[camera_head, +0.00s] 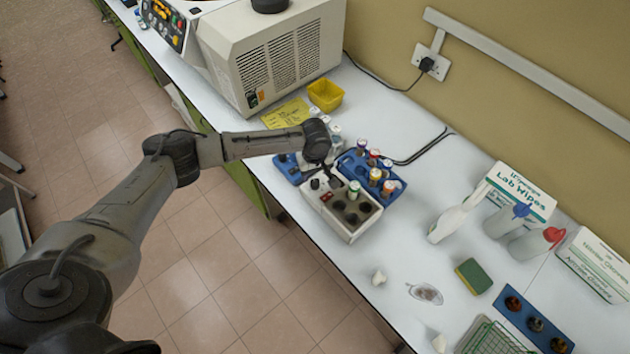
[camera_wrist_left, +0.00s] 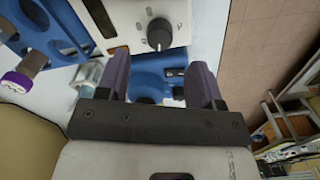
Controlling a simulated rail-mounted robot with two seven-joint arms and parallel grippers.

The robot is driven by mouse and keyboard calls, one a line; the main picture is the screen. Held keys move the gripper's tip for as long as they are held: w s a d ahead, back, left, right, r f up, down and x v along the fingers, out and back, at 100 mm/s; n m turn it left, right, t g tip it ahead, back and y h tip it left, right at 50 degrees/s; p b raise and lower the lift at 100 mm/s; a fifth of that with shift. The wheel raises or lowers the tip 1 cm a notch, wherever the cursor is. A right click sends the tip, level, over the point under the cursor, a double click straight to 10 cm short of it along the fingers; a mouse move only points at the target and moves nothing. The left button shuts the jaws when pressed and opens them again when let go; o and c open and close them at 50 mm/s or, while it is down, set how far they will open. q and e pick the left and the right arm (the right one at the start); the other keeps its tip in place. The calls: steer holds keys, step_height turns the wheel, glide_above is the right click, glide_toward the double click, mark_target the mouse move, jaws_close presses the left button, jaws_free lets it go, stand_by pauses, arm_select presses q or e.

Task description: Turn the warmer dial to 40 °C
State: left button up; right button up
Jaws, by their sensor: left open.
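The warmer (camera_head: 344,232) is a cream-white block with round dark wells, standing on the bench at the middle of the head view. Its dark round dial (camera_wrist_left: 159,33) is on the white panel (camera_wrist_left: 125,22) at the top of the left wrist view. The dial's setting is too small to read. My left gripper (camera_head: 324,172) hangs over the dial end of the warmer. In the left wrist view, the left gripper (camera_wrist_left: 158,64) is open, with nothing between its fingers; the dial appears just beyond the fingertips. My right gripper is not in view.
A blue rack (camera_head: 352,163) with several capped vials stands close behind the warmer. A yellow tub (camera_head: 325,95) and a large beige machine (camera_head: 262,55) are farther back. Bottles, a sponge (camera_head: 473,276) and a watch glass (camera_head: 425,293) lie to the right. The bench's front edge is near.

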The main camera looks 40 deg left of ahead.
mark_target(315, 182)
arm_select(q)
steer(key=shift+f, duration=3)
steer(key=shift+c, duration=0.3)
steer(key=shift+c, duration=0.9)
steer(key=c, duration=0.7)
steer(key=shift+r, duration=0.1)
steer(key=m+p, duration=0.3)
steer(key=p, duration=0.3)
steer(key=shift+d+r, duration=0.1)
steer(key=shift+r, duration=0.05)
steer(key=m, duration=0.2)
steer(key=m+p, duration=0.1)
steer(key=m, duration=0.1)
steer(key=shift+f+m, duration=0.2)
steer(key=shift+m, duration=1.2)
